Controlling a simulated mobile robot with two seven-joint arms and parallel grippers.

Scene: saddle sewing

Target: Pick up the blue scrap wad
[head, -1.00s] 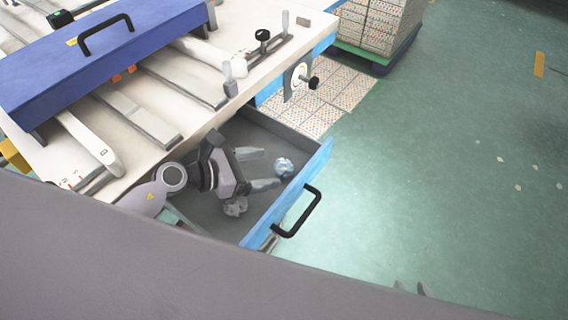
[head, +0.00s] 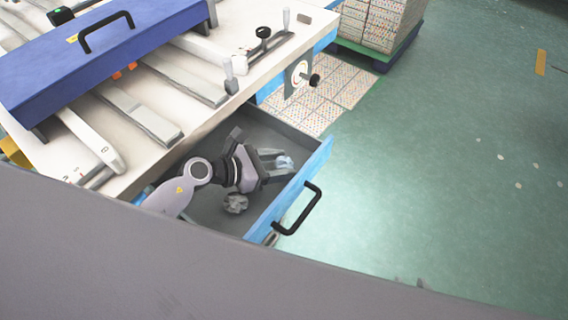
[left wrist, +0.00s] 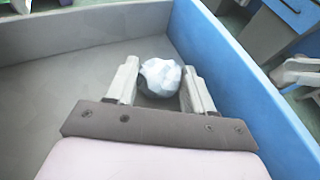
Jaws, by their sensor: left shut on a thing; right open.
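The blue scrap wad (head: 284,162) is a pale blue crumpled ball inside the open drawer, near its blue front panel. In the left wrist view the wad (left wrist: 160,76) sits between my left gripper's two fingers (left wrist: 161,88). My left gripper (head: 277,162) reaches down into the drawer and is shut on the wad. Part of the wad is hidden by the fingers in the head view.
A grey crumpled wad (head: 236,203) lies in the drawer beside my left wrist. The drawer's blue front (head: 262,222) has a black handle (head: 299,210). The workbench (head: 150,165) with tools overhangs the drawer's back.

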